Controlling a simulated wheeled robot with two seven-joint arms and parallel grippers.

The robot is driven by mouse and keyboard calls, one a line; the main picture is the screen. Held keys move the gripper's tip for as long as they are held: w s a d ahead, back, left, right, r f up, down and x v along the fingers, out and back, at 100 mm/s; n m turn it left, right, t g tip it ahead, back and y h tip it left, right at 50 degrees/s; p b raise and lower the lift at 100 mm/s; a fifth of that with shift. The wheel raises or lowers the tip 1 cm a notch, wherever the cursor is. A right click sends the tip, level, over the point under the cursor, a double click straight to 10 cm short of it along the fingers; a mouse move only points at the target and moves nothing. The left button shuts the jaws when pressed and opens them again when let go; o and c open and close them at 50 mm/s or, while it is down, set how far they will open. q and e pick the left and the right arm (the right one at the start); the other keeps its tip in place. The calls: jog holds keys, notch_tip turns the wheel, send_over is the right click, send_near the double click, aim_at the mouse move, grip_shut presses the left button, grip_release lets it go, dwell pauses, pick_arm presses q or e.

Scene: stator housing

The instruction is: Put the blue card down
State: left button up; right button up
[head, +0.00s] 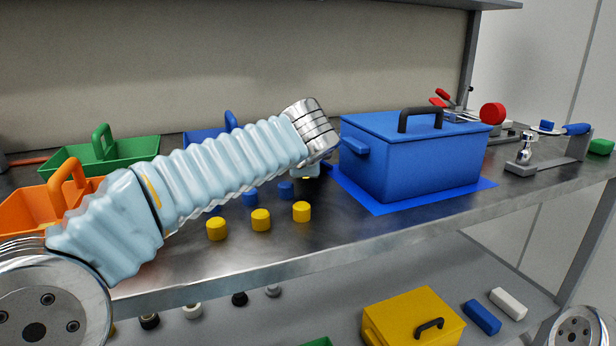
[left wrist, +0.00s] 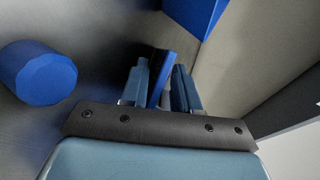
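In the head view my left arm reaches across the workbench from the left. Its gripper (head: 306,172) is mostly hidden behind the wrist, just left of the blue toolbox (head: 420,165), and the card cannot be made out there. My right gripper is not in view.
The toolbox stands on a blue mat (head: 375,204). Yellow cylinders (head: 261,220) and blue cylinders (head: 286,189) stand near the gripper; a blue cylinder (left wrist: 38,72) shows in the wrist view. Green (head: 125,152), orange (head: 25,207) and blue (head: 200,136) trays are left. The bench's front strip is clear.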

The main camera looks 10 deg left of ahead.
pick_arm(q)
jog(key=shift+v, duration=4)
